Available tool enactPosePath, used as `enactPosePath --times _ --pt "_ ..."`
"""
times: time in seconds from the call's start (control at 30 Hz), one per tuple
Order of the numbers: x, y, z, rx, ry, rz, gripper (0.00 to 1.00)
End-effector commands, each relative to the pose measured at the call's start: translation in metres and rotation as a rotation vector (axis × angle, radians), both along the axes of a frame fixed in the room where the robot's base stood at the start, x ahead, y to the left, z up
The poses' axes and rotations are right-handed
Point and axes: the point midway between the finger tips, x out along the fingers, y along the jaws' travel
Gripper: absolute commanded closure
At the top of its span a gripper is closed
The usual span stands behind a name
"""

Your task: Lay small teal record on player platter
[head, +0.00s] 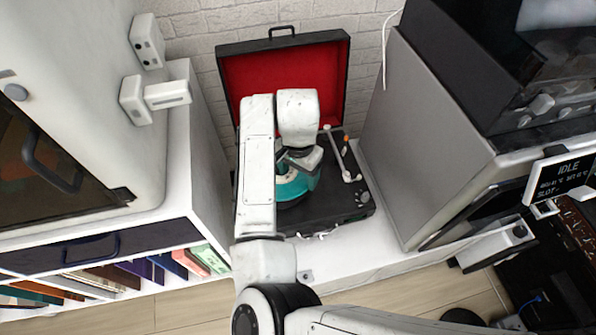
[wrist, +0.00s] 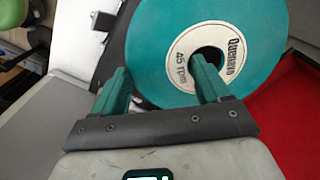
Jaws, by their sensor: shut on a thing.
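The small teal record (wrist: 160,35) has a cream label reading "45 rpm" and a large centre hole. In the wrist view my gripper (wrist: 159,72) is shut on it, one finger outside the rim and the other at the centre hole. In the head view the record (head: 291,189) shows below my gripper (head: 297,165), over the left part of the black record player (head: 335,205). My arm hides much of the player. The platter is hidden, so I cannot tell whether the record touches it.
The player's red-lined lid (head: 240,80) stands open behind. The tonearm (head: 340,155) lies right of the record. A white cabinet (head: 70,130) stands left, and a grey-sided machine (head: 415,140) stands right. A bare white strip (head: 345,250) lies in front.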

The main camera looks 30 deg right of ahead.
Motion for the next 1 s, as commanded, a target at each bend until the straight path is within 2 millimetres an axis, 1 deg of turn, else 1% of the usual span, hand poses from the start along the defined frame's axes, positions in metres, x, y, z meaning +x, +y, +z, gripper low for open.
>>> enactPosePath --times 0.03,0.6,0.77,1.0 --pt "0.0 0.0 -0.007 0.0 -0.001 0.0 0.73" --pt "0.0 0.0 -0.053 -0.001 0.0 0.002 0.73" --pt "0.0 0.0 -0.059 -0.001 0.0 0.002 0.73" --pt "0.0 0.0 -0.06 0.0 0.0 0.002 0.73"
